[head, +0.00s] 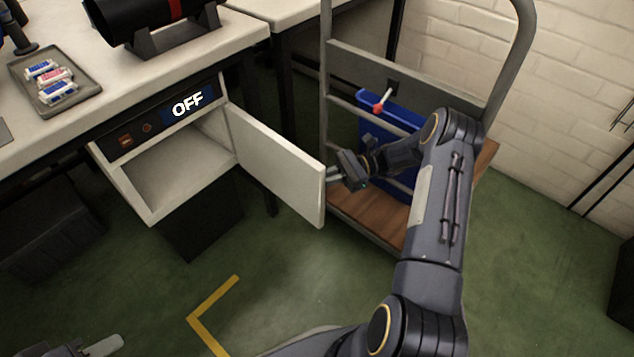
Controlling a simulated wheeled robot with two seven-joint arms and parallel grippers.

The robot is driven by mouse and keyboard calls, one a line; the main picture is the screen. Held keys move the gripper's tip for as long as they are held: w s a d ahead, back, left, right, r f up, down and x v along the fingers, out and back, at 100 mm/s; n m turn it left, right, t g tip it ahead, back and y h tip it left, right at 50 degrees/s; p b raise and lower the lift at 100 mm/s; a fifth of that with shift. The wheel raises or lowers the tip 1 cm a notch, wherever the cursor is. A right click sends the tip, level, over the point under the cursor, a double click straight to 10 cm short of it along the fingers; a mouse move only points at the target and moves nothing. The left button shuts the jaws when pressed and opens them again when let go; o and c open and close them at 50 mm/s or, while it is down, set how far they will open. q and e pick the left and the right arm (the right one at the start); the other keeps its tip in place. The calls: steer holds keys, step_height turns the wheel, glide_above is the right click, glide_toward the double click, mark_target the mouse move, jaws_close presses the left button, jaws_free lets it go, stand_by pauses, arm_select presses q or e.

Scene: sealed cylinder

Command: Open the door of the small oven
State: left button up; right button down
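The small oven (170,160) is set under the left bench, with an OFF display (188,104) on its dark front panel. Its white door (275,165) stands swung wide open to the right, and the visible inside looks empty. My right gripper (331,174) is at the free outer edge of the door, with its fingertips by that edge. I cannot tell if they touch it or how far apart they are. My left gripper (103,346) shows only partly at the bottom left, well away from the oven, its opening unclear.
A trolley with a grey frame (325,70), a wooden deck (365,215) and a blue bin (395,120) stands right behind the door. A tray (88,88) of small packs and a black cylinder on a stand (150,20) are on the bench. Green floor in front is clear.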

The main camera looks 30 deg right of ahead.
steer(key=shift+w, duration=0.1)
steer(key=c, duration=1.6)
jaws_free()
steer(key=shift+o, duration=0.2)
